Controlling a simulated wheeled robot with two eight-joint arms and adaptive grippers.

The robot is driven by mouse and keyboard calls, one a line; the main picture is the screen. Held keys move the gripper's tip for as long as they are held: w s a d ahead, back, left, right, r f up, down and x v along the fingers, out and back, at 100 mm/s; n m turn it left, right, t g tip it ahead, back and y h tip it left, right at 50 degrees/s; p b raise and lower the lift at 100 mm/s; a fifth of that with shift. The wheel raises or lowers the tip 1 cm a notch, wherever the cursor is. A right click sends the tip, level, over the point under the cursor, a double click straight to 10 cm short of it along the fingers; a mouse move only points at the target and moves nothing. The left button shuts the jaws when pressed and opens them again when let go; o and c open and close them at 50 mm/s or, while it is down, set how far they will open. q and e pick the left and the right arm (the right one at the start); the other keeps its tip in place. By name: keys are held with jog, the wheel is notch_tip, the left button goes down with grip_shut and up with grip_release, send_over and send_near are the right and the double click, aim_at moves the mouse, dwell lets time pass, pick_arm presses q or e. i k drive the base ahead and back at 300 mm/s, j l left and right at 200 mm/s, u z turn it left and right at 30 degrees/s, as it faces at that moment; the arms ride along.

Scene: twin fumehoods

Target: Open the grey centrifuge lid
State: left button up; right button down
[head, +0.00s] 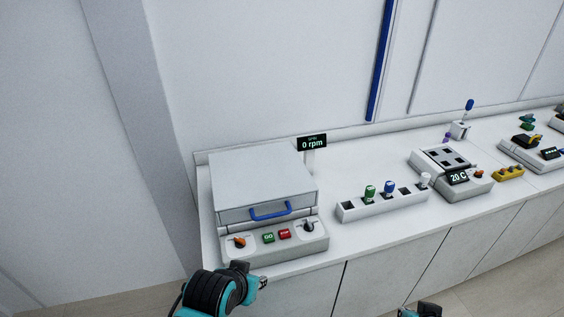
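The centrifuge stands at the left end of the white counter. Its grey lid (262,182) is shut flat on top, with a blue handle (270,212) on the front edge. Below the handle is the control panel (290,247) with an orange knob, green and red buttons and a dark knob. A display (312,143) behind it reads 0 rpm. My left gripper (262,283) is in front of and below the panel, apart from the handle; its fingers are too small to read. Of my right arm, only a piece shows at the bottom edge; its gripper is not visible.
A white rack (385,204) with green, blue and white-capped tubes stands right of the centrifuge. Farther right are a block heater (450,172) showing 20 C, a yellow rack (508,173) and other devices. A wall bounds the counter's left end.

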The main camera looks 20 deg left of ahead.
aim_at(264, 182)
jog(key=k+j, duration=0.1)
jog(key=j, duration=0.2)
jog(key=k+j, duration=0.1)
jog(key=j, duration=0.25)
jog(key=k+j, duration=0.15)
jog(key=j, duration=0.15)
jog(key=k+j, duration=0.1)
jog(key=j, duration=0.2)
jog(key=i, duration=0.6)
